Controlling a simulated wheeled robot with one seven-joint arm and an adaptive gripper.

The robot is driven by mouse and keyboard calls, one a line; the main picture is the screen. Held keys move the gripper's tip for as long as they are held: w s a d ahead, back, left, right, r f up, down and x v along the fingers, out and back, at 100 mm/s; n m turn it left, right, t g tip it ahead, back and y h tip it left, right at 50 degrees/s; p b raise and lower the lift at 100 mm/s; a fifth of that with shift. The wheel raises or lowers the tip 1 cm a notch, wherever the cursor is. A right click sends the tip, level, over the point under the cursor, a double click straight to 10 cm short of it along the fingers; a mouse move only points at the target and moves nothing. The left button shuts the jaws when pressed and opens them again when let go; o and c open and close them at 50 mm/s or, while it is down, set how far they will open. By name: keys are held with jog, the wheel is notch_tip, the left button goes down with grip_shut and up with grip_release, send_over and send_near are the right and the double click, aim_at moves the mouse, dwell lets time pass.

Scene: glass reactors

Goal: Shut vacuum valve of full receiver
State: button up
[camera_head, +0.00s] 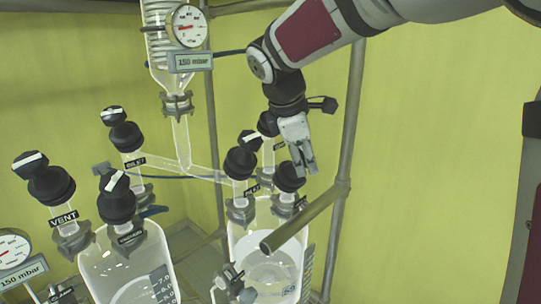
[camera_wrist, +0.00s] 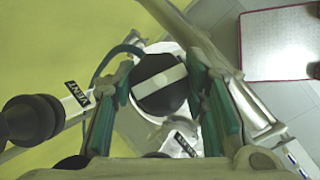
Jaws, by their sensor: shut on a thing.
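My gripper (camera_head: 303,165) comes down from above onto the front-right black valve knob (camera_head: 289,178) of the right-hand glass receiver (camera_head: 240,245). In the wrist view, this knob (camera_wrist: 158,88) with its white bar sits between the green-padded fingers of my gripper (camera_wrist: 160,82), which are shut on it. The white bar runs roughly from one finger to the other. The knob's label is too small to read. A pale surface with a curved outline shows in the right receiver; the exact fill level is unclear.
A VENT-labelled valve (camera_wrist: 35,120) is close left of my gripper in the wrist view. The inlet valve (camera_head: 240,163) stands beside the held knob. A left receiver (camera_head: 125,260) carries several similar valves. A metal frame post (camera_head: 350,120) and a rail (camera_head: 305,215) are close by.

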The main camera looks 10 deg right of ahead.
jog(key=m+g, duration=0.1)
jog(key=m, duration=0.1)
jog(key=m+g+y, duration=0.1)
jog(key=m, duration=0.1)
jog(key=shift+w+d+f+g+b, duration=0.1)
jog(key=shift+d+g+b, duration=0.05)
jog(key=shift+g+b, duration=0.2)
jog(key=m+g+y+b, duration=0.1)
jog(key=m+g, duration=0.1)
jog(key=m, duration=0.2)
jog(key=shift+y, duration=0.4)
jog(key=shift+o, duration=0.2)
jog(key=m+g+y+b, duration=0.1)
jog(key=m+g+y, duration=0.1)
jog(key=m+y, duration=0.1)
jog(key=shift+m, duration=0.7)
jog(key=shift+s+m+y, duration=0.2)
jog(key=shift+m+y, duration=1)
jog(key=shift+m, duration=0.5)
jog(key=shift+c, duration=0.2)
jog(key=o, duration=1.1)
jog(key=shift+c, duration=0.2)
jog(key=shift+o, duration=0.6)
